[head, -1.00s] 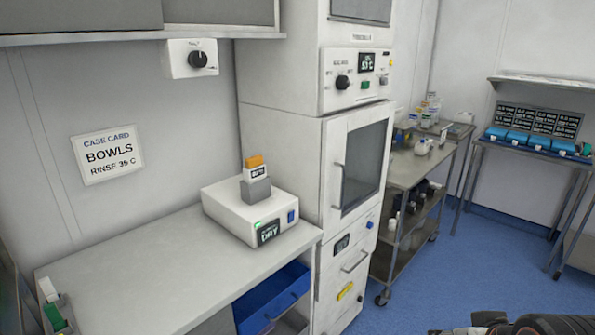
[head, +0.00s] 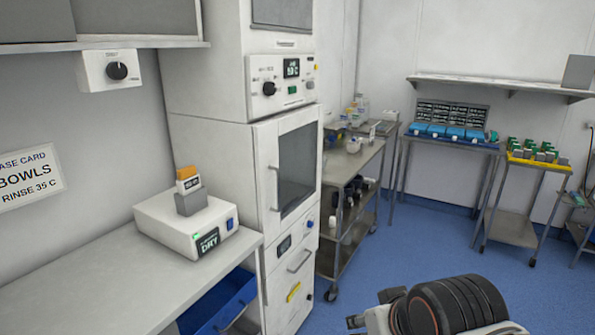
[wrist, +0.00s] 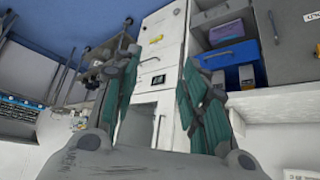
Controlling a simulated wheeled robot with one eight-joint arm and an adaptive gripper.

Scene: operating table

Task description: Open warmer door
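The warmer is a tall white cabinet, and its door (head: 257,165) has a dark glass window and a vertical handle (head: 275,189) on its left side. The door looks shut. A control panel (head: 283,82) with a knob and a lit display sits above it. The wrist view shows the cabinet upside down, with the door's dark window (wrist: 137,122) and handle (wrist: 159,130) between the fingers. My gripper (wrist: 158,68) is open and empty, its green-padded fingers wide apart. It looks apart from the door. The head view does not show the fingers.
Left of the warmer, a counter (head: 100,290) carries a white dryer unit (head: 185,222) above an open blue drawer (head: 218,305). A wheeled steel cart (head: 350,165) stands close on the right. Blue floor (head: 400,250) is free in front. Part of my arm (head: 440,305) shows at lower right.

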